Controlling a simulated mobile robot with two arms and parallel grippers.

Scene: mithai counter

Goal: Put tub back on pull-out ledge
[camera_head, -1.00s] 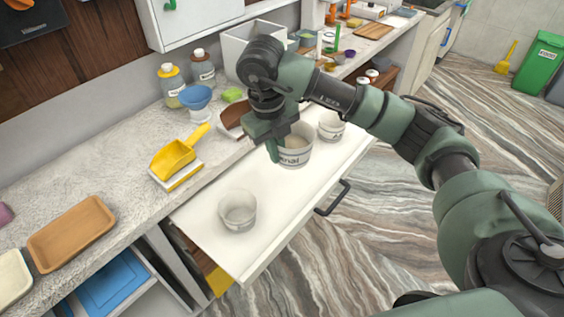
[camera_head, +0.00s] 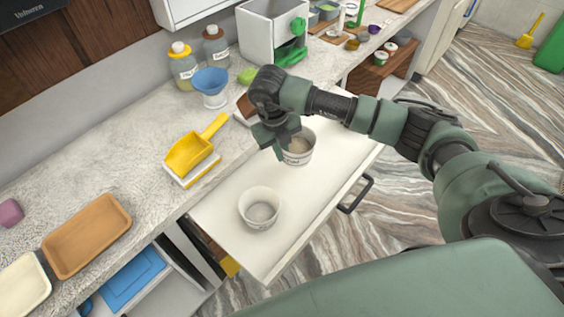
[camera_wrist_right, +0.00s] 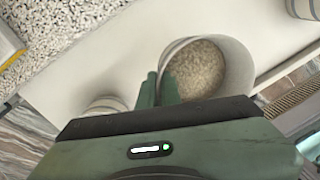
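A white tub (camera_head: 299,158) with a dark label and pale grainy contents is at the pull-out ledge (camera_head: 228,205), a white board with a dark handle. My right gripper (camera_head: 281,152) points down at its left side. In the right wrist view the narrow fingers (camera_wrist_right: 159,84) straddle the wall of the tub (camera_wrist_right: 236,66), one inside and one outside, and look shut on it. The tub looks upright and at or very near the ledge surface; its base contact is unclear. My left gripper is not in view.
Another white tub (camera_head: 259,208) stands nearer on the ledge. A third (camera_wrist_right: 303,8) shows partly in the right wrist view. The counter behind holds a yellow scoop (camera_head: 190,152), blue funnel (camera_head: 210,82), wooden tray (camera_head: 88,236) and two bottles. Bare ledge lies between the tubs.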

